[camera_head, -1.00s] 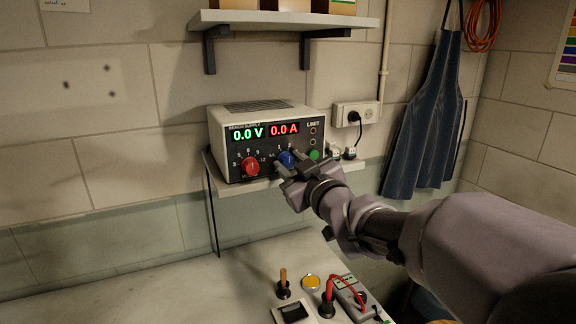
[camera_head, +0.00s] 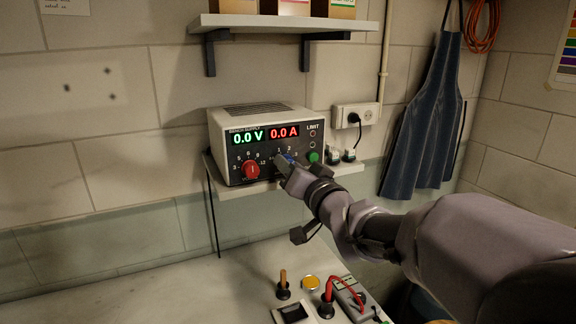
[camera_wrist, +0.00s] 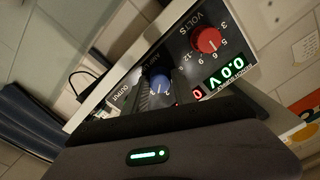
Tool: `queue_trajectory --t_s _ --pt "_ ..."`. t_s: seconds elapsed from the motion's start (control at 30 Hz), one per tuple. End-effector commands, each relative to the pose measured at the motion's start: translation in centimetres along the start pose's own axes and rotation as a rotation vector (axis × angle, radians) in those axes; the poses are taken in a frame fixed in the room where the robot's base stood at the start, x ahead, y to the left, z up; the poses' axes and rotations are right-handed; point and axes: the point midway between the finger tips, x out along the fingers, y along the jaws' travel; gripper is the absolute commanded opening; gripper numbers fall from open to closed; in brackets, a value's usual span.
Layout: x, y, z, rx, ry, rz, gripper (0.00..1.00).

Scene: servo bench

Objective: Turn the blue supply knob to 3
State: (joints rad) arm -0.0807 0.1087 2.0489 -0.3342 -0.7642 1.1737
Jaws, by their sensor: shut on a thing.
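The bench supply (camera_head: 262,142) stands on a small wall shelf and its displays read 0.0 V and 0.0 A. The blue knob (camera_head: 286,158) is on its front, mostly covered by my gripper (camera_head: 284,163). In the wrist view, the blue knob (camera_wrist: 160,84) shows at my gripper (camera_wrist: 157,92), with a finger beside it and its scale partly hidden. My gripper is shut on the blue knob. The knob's exact setting cannot be read. The red knob (camera_head: 251,169) sits to the left, labelled VOLTS in the wrist view (camera_wrist: 206,40).
A green button (camera_head: 313,157) is right of the blue knob. A wall socket (camera_head: 356,115) with a black plug is further right. A shelf (camera_head: 290,22) with boxes hangs above. The bench (camera_head: 190,285) below holds a multimeter (camera_head: 350,297) and small items.

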Motion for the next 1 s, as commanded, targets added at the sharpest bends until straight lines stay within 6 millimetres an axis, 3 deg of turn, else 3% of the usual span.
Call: queue_trajectory --t_s 0.4,1.0 --pt "0.00 0.01 0.00 0.215 -0.001 0.001 0.00" --pt "0.00 0.02 0.03 0.263 0.000 0.000 0.00"
